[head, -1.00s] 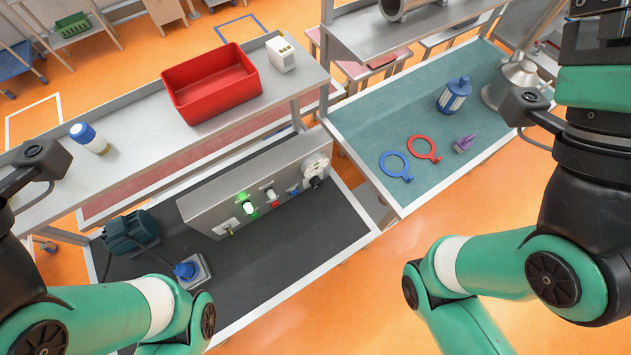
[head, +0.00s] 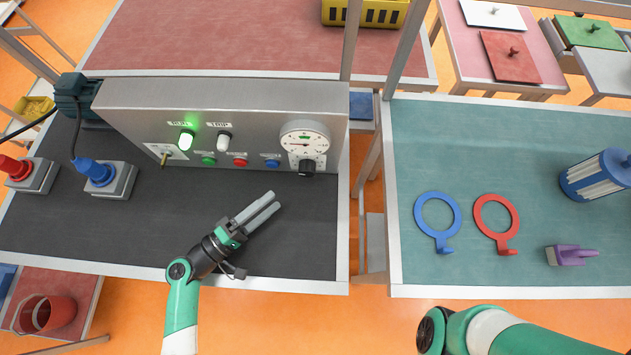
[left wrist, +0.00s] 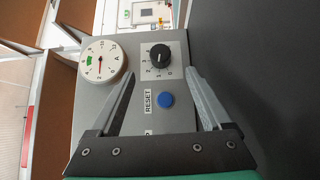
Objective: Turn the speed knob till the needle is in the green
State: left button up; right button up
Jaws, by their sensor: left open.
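The round white dial (head: 304,138) sits at the right end of the grey control panel, with the black speed knob (head: 307,168) just below it. In the left wrist view, the dial (left wrist: 101,60) has a green patch on its left side, and its thin red needle appears to point down, away from the green. The knob (left wrist: 159,52) has a white mark and a printed scale beside it. My left gripper (head: 274,199) is open and empty, below and left of the knob, not touching it. In the left wrist view the knob shows beyond the spread fingers. My right gripper is out of view.
The panel (head: 240,97) also bears a lit green lamp (head: 186,140), a white lamp (head: 224,141) and green, red and blue buttons. The blue button (left wrist: 166,99) shows near the knob. Two plug sockets stand at left. The dark bench (head: 300,240) before the panel is clear.

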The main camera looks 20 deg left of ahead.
aim_at(301, 174)
pick_arm(q)
jog(key=shift+a+f, duration=0.15)
jog(key=shift+a, duration=0.3)
jog(key=shift+w, duration=0.1)
jog(key=x, duration=1.2)
grip_shut()
